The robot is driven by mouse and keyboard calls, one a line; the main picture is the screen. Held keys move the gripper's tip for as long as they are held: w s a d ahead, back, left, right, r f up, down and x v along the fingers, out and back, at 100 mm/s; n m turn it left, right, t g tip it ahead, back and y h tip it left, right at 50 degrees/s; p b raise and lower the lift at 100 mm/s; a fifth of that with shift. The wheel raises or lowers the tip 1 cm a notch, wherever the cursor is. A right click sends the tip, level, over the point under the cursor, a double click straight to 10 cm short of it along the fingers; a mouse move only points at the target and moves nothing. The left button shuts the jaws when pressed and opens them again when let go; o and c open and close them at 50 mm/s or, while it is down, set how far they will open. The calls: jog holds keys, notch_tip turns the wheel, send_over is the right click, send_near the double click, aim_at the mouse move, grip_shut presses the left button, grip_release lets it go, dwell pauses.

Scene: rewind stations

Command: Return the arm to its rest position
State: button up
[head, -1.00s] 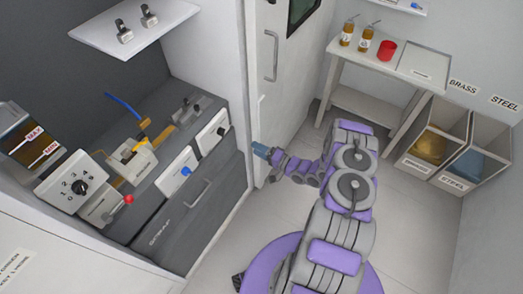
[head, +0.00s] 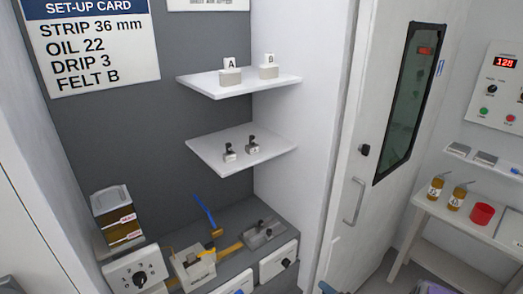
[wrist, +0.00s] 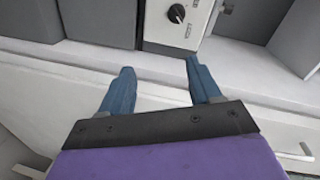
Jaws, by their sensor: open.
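My gripper (wrist: 158,66) shows in the wrist view. Its two blue fingers are spread apart with nothing between them. Beyond the fingertips is a grey panel with a black knob (wrist: 177,13), above a pale ledge (wrist: 130,62). The fingers appear clear of the panel. The arm's full pose cannot be told from these views.
The station recess at left holds a dial box (head: 138,273), an oil tank (head: 120,222) and two shelves (head: 240,84). A white door with a handle (head: 353,201) stands at centre right. A side table (head: 462,232) with bottles and a red cup (head: 482,214) is at right.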

jog(key=w+d+r+n+g+h, duration=0.35)
jog(key=w+d+r+h, duration=0.35)
jog(key=r, duration=0.3)
jog(key=s+d+r+g+h, duration=0.1)
jog(key=s+r+g+h, duration=0.1)
jog(key=s+r, duration=0.35)
jog(key=s+r+g+h, duration=0.1)
jog(key=s+r+h, duration=0.15)
jog(key=r, duration=0.55)
jog(key=s+a+r+n+g, duration=0.1)
jog(key=s+a+r+g, duration=0.2)
jog(key=s, duration=1)
jog(key=s+a+r+n+g+y, duration=0.1)
jog(key=s+a+r+g, duration=0.1)
jog(key=s+a+r, duration=0.4)
jog(key=s+a+r+n+g+y, duration=0.1)
jog(key=s+a+r+g, duration=0.2)
jog(key=s+a, duration=0.8)
jog(key=s+r, duration=0.2)
jog(key=s, duration=0.8)
jog(key=shift+a+n+g, duration=0.25)
jog(key=shift+n+g, duration=0.1)
